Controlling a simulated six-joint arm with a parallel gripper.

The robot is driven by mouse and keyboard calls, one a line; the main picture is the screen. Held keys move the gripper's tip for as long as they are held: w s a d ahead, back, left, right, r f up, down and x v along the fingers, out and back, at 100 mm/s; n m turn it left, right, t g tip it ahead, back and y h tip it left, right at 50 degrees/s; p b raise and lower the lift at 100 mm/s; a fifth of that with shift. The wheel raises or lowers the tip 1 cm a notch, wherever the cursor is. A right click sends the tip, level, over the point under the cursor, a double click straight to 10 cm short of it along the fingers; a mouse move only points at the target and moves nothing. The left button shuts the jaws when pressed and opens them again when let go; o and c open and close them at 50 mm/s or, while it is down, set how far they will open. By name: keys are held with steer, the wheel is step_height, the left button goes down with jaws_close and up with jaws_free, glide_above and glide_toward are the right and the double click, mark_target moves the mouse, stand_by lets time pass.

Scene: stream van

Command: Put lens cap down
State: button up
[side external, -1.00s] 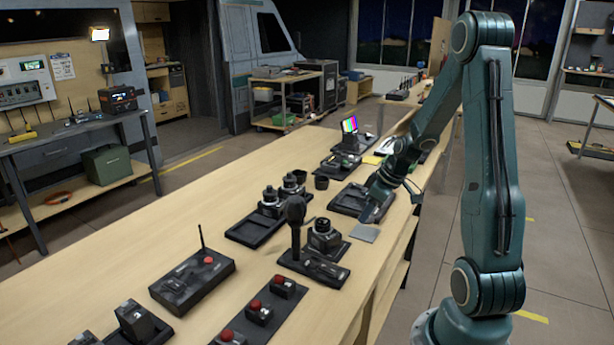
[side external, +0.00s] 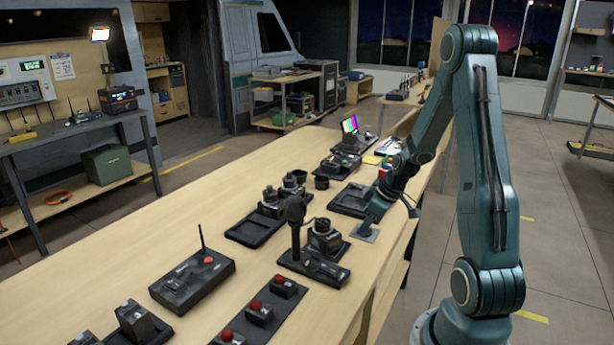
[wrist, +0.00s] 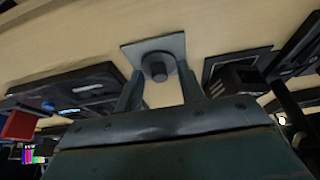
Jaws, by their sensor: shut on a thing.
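A small dark grey round piece, which I take for the lens cap (wrist: 159,66), sits between the fingers of my gripper (wrist: 162,82) in the wrist view. It is over a flat grey square pad (wrist: 133,50), and I cannot tell whether it touches the pad. In the side view my gripper (side external: 367,228) is low, right at the grey pad (side external: 357,236) near the table's right edge. The fingers are shut on the cap. The cap itself is hidden by the gripper in the side view.
A black tray (side external: 350,199) lies just behind the pad. A dark device on a black base (side external: 326,238) and an upright microphone (side external: 295,212) stand to the left. The wooden table (side external: 150,235) has free room along its left side.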

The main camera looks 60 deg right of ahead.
steer(key=o, duration=0.9)
steer(key=shift+r, duration=0.15)
steer(key=shift+v, duration=3.75)
